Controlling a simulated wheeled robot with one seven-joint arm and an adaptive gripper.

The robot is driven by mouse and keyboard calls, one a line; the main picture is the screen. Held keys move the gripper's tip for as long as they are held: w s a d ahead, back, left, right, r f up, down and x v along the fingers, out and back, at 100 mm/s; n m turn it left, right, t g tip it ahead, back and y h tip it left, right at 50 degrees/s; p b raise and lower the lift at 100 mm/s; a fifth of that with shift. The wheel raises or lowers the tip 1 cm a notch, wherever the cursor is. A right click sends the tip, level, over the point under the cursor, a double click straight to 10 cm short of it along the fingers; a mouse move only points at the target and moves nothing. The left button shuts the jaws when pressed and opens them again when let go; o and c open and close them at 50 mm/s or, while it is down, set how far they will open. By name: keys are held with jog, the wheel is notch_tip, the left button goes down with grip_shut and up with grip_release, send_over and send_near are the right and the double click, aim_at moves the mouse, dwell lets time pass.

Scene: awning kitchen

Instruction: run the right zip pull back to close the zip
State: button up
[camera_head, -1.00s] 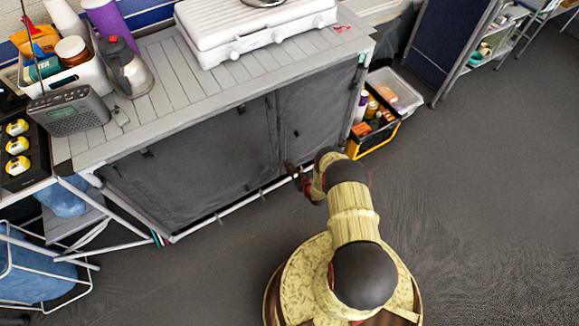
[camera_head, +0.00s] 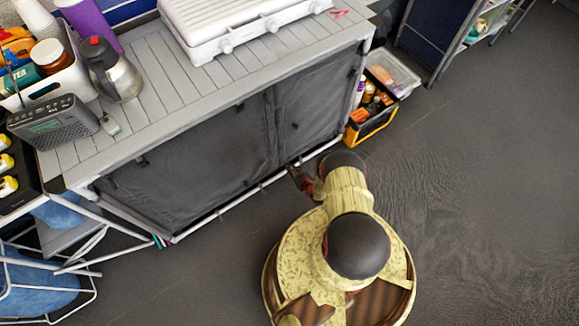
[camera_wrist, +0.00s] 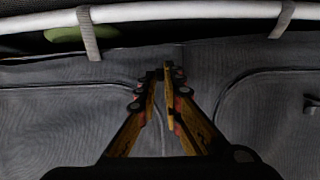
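A dark grey fabric cabinet front (camera_head: 200,155) has two panels with a seam between them. My gripper (camera_head: 293,171) is low in front of it, near the bottom rail and right of the seam. In the wrist view the two fingers (camera_wrist: 162,71) come close together at the cloth, with only a narrow dark gap at the tips. A curved zip line (camera_wrist: 80,85) runs to the left of the tips and another (camera_wrist: 232,92) to their right. I cannot make out the right zip pull; the tips may hide it. A small dark tab (camera_wrist: 311,104) shows at the right edge.
A white rail (camera_wrist: 190,13) with grey straps crosses the top of the wrist view. A kettle (camera_head: 117,75), radio (camera_head: 54,122) and white stove (camera_head: 235,22) stand on the slatted top. A yellow-black crate (camera_head: 371,128) stands right of the cabinet. The floor on the right is clear.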

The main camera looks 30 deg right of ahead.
jog(key=shift+o, duration=0.5)
jog(key=shift+a+f, duration=0.1)
jog(key=shift+f, duration=0.2)
jog(key=o, duration=0.4)
jog(key=shift+r, duration=0.1)
jog(key=shift+v, duration=6.05)
jog(key=shift+r, duration=0.1)
